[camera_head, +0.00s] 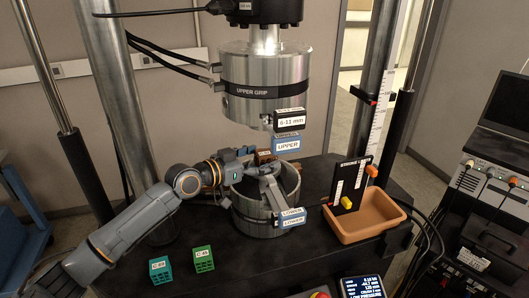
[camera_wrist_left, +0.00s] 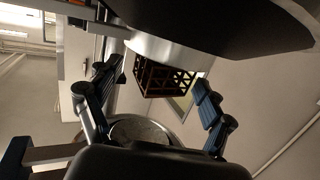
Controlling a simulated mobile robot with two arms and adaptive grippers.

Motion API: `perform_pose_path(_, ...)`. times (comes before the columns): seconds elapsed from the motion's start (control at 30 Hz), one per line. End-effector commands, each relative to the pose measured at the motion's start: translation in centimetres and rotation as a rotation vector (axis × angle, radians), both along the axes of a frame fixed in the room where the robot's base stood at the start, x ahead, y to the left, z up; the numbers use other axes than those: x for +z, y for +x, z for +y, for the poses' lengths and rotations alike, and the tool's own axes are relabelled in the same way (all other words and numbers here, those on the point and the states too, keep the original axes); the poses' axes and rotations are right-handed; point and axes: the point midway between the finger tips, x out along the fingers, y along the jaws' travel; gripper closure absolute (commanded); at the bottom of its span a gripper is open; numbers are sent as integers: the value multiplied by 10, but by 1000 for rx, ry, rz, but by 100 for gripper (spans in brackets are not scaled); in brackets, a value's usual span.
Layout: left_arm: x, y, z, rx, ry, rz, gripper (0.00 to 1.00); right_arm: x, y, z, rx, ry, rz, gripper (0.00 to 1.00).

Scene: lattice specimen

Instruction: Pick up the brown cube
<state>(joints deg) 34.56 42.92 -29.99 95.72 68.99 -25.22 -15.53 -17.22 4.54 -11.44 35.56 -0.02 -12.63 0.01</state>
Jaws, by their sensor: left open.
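The brown cube (camera_wrist_left: 163,78) is a dark brown open lattice block in the left wrist view. It shows between the two fingers of my left gripper (camera_wrist_left: 155,100), with a visible gap on each side, against a silver round part. In the head view, a small brown patch of it (camera_head: 264,157) shows behind my left gripper (camera_head: 266,168); the rest is hidden. My left gripper is open, at the lower silver cylinder of the test machine, under the upper grip. My right gripper is not in view.
The upper grip (camera_head: 265,80) hangs above the lower cylinder (camera_head: 255,221). A teal cube (camera_head: 160,268) and a green cube (camera_head: 202,260) stand on the black table at the front left. An orange-brown tray (camera_head: 365,233) with a black labelled board stands to the right.

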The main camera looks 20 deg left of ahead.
Motion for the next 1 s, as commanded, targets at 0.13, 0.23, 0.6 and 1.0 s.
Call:
perform_pose_path(0.13,-1,10,-7,0,-1,0,19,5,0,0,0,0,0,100)
perform_pose_path(0.23,-2,12,-8,0,-1,-1,19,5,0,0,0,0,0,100)
perform_pose_path(0.6,-3,11,-7,0,-1,-1,65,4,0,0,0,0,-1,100)
perform_pose_path(1.0,-3,11,-7,1,0,0,76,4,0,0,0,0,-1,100)
